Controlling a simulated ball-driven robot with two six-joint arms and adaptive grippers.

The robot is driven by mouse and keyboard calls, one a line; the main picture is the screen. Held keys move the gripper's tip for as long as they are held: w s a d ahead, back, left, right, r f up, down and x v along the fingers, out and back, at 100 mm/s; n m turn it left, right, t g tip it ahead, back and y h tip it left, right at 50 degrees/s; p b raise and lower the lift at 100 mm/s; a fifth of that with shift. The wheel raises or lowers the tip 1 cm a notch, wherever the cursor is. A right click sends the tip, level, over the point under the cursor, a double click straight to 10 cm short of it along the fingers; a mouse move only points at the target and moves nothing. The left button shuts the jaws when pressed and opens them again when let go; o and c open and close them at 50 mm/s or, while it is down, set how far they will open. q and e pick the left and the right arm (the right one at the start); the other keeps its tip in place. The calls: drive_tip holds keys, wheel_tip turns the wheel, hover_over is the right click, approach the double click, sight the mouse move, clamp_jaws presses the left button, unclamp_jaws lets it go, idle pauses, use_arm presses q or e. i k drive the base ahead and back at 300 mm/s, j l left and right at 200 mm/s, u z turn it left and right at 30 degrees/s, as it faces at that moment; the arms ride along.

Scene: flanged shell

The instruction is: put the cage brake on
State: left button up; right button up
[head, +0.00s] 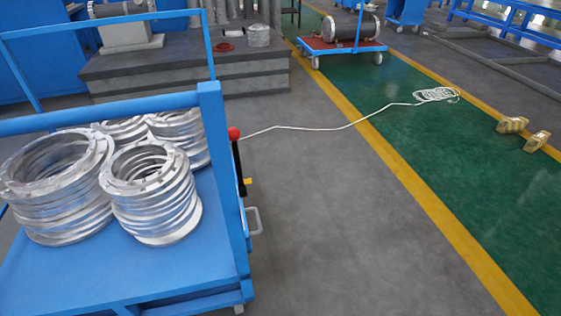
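A blue framed cart (225,200), which looks like the cage, stands at the left front. A lever with a red knob (234,133) and a dark shaft (238,166) stands upright at its right corner post. A small yellow part (248,181) and a pale handle loop (253,220) are beside and below the lever. I cannot tell whether the lever is the brake or how it is set. Neither gripper is in view.
Stacks of silver flanged rings (152,190) fill the cart. Grey floor lies open to its right. A white rope (330,128) crosses to the green lane. Brass blocks (512,125) lie at the right. A blue-red trolley (343,47) carries a cylinder. A grey plinth (185,70) stands behind.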

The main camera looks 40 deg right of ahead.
sight(234, 134)
drive_tip(key=l+z, duration=0.1)
drive_tip(key=z, duration=0.6)
drive_tip(key=k+l, duration=0.05)
